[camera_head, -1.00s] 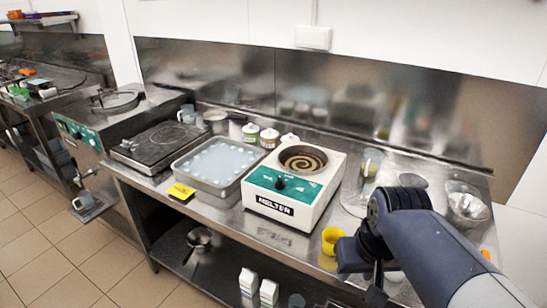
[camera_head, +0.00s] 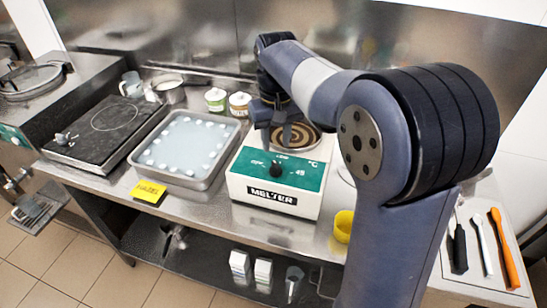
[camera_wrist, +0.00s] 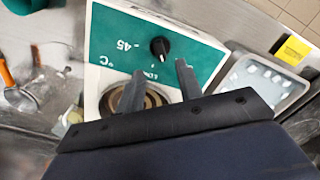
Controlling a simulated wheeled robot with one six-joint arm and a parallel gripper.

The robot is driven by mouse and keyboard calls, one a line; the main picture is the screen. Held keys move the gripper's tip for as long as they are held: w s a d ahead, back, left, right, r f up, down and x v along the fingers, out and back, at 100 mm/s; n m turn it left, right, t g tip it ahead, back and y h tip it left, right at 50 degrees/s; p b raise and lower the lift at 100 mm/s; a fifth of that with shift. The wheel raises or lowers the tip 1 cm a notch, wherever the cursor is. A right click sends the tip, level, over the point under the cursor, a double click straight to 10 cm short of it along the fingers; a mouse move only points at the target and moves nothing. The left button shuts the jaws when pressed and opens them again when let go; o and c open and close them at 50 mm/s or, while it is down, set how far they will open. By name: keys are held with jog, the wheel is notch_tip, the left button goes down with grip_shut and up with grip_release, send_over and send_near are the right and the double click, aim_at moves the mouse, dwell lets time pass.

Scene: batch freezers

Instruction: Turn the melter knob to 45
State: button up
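The melter (camera_head: 272,205) is a white box with a green front panel (camera_head: 250,165) and a round coiled plate on top. Its black knob (camera_head: 276,171) sits mid-panel, with a 45 label to its right. In the wrist view the knob (camera_wrist: 160,46) lies just beyond my fingertips, and the 45 label is left of it. The knob's light mark appears to face the plate side, not the 45. My gripper (camera_head: 283,146) hangs over the front of the plate, pointing down. In the wrist view my gripper (camera_wrist: 160,69) is open and empty, its fingers apart.
Two jars (camera_head: 228,101) stand behind. A yellow cup (camera_head: 343,226) is at the right front. Utensils (camera_head: 480,240) lie far right.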

aim_at(276, 164)
notch_tip(276, 164, down, 8)
jog(key=shift+r, duration=0.25)
jog(key=shift+c, duration=0.4)
grip_shut()
